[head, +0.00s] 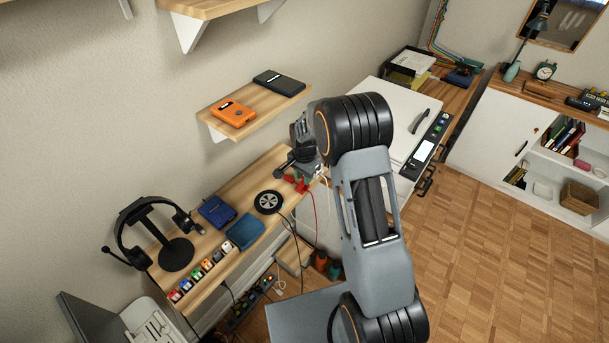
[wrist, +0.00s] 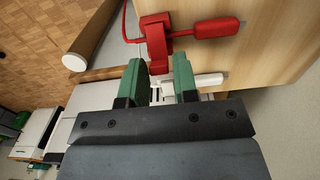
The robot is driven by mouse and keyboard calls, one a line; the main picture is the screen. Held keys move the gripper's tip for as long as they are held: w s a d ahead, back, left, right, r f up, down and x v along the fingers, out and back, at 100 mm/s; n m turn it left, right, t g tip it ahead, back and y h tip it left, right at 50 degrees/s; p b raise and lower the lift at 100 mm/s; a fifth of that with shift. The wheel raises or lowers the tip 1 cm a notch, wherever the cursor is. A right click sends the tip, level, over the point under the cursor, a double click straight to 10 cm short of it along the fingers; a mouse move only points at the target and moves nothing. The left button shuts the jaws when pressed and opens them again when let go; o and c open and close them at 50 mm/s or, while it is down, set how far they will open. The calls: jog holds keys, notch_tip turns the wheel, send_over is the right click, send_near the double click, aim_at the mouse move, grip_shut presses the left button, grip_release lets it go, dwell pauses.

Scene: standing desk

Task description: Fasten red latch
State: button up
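In the wrist view, a red latch piece (wrist: 156,42) sits at the edge of the wooden desk (wrist: 262,55). A red cable runs up to it, and a red plug-like end (wrist: 215,27) lies on the desk to its right. I cannot tell whether the latch is closed. My gripper (wrist: 160,80) has green fingertips set apart, with the red piece just beyond them and nothing clearly held. A white piece (wrist: 207,81) shows behind and beside the right fingertip, partly hidden. In the head view, my gripper (head: 300,183) is at the desk's right end beside the red piece (head: 289,179).
On the desk are a round black pad (head: 268,202), a teal notebook (head: 246,231), a blue box (head: 217,212), a headset stand (head: 176,254) and a row of colored blocks (head: 205,270). A shelf (head: 272,100) hangs above. Cables hang below the desk's front edge. Open floor (head: 480,245) lies right.

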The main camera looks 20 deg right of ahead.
grip_shut()
jog(key=shift+w+d+f+g+y+b, duration=0.2)
jog(key=shift+d+f+g+y, duration=0.1)
jog(key=shift+g+y, duration=0.25)
jog(key=shift+w+d+f+g+y+b, duration=0.1)
jog(key=shift+w+d+f+g+y, duration=0.2)
jog(key=shift+y, duration=0.35)
jog(key=shift+f+g+y, duration=0.15)
jog(key=shift+g+y, duration=0.5)
jog(key=shift+y, duration=0.15)
jog(key=shift+o, duration=1.8)
grip_release()
jog(key=shift+d, duration=0.1)
jog(key=b+v, duration=0.2)
jog(key=v, duration=1.1)
jog(key=shift+d+r, duration=0.15)
jog(key=shift+r, duration=0.2)
jog(key=shift+w, duration=0.1)
